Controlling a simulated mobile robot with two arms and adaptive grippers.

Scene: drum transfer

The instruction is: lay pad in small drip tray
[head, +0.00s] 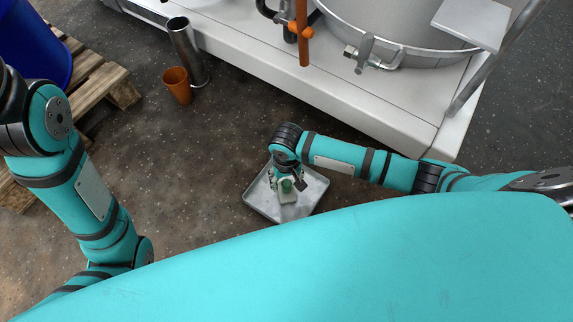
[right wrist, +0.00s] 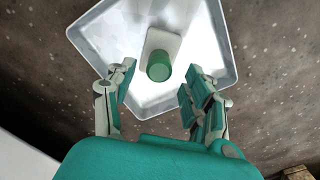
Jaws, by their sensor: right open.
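The small drip tray (head: 316,187) is a shallow grey metal tray on the dark floor, and it fills the upper part of the right wrist view (right wrist: 108,38). A small pale pad (right wrist: 165,40) with a green round grip (right wrist: 159,68) lies inside the tray, near its middle. My right gripper (head: 287,185) is over the tray, pointing down. In the right wrist view its fingers (right wrist: 155,92) are spread apart, with the green grip between and just beyond them, and nothing is held. My left arm shows at the left, but its gripper is hidden.
A steel cylinder (head: 187,52) and an orange-brown cup (head: 177,86) stand on the floor at the upper left. A blue drum (head: 32,45) sits on a wooden pallet (head: 100,82). A white platform (head: 300,85) bears a large steel vessel (head: 395,30). Floor left of the tray is clear.

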